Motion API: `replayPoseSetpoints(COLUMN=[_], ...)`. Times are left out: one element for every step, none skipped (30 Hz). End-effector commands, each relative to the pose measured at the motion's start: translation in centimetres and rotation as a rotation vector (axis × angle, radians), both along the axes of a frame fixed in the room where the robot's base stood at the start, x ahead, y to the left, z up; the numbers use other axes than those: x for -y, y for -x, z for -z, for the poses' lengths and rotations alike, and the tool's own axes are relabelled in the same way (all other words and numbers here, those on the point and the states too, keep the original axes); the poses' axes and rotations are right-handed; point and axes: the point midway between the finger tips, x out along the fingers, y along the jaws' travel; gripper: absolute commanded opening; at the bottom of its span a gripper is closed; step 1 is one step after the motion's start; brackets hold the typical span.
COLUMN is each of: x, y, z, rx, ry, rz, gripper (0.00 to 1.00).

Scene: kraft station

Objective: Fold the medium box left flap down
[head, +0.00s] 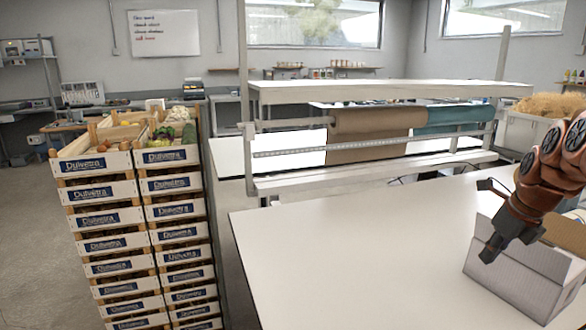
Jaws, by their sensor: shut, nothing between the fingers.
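The medium box (520,287) stands on the white table at the right edge of the head view. It is pale grey-white outside, with a brown inner surface (566,233) showing at the back right. My gripper (489,256) is shut and empty, pointing down and left over the box's left side. Its dark fingertips overlap the pale left panel in the picture; I cannot tell if they touch it. My arm hides much of the box's top and the right side is cut off, so the left flap's exact angle is unclear.
The white table (350,265) is clear left of the box. Behind it stands a rack with a brown paper roll (365,135), a teal roll (445,120) and a shelf (380,89) above. Stacked wooden crates (95,191) with vegetables stand at left. A straw-filled bin (520,135) is at back right.

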Motion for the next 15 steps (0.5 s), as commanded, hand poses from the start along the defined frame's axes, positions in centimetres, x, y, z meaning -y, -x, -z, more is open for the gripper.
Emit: replayPoseSetpoints(x=[0.0,0.0,0.0,0.0,0.0,0.0,0.0,0.0,0.1,0.2,0.3,0.5,0.6,0.8,1.1], y=[0.0,0.0,0.0,0.0,0.0,0.0,0.0,0.0,0.0,-0.1,-0.1,-0.2,-0.3,-0.3,-0.4], z=[0.0,0.0,0.0,0.0,0.0,0.0,0.0,0.0,0.0,0.0,0.0,0.0,-0.1,-0.1,-0.1], rx=[0.000,0.000,0.000,0.000,0.000,0.000,0.000,0.000,0.000,0.000,0.000,-0.001,-0.001,-0.001,-0.001], ry=[0.000,0.000,0.000,0.000,0.000,0.000,0.000,0.000,0.000,0.000,0.000,0.000,-0.001,-0.001,-0.001], rz=[0.000,0.000,0.000,0.000,0.000,0.000,0.000,0.000,0.000,0.000,0.000,0.000,0.000,0.001,0.001], gripper=[0.00,0.00,0.00,0.00,0.00,0.00,0.00,0.00,0.00,0.00,0.00,0.00,0.00,0.00,0.00])
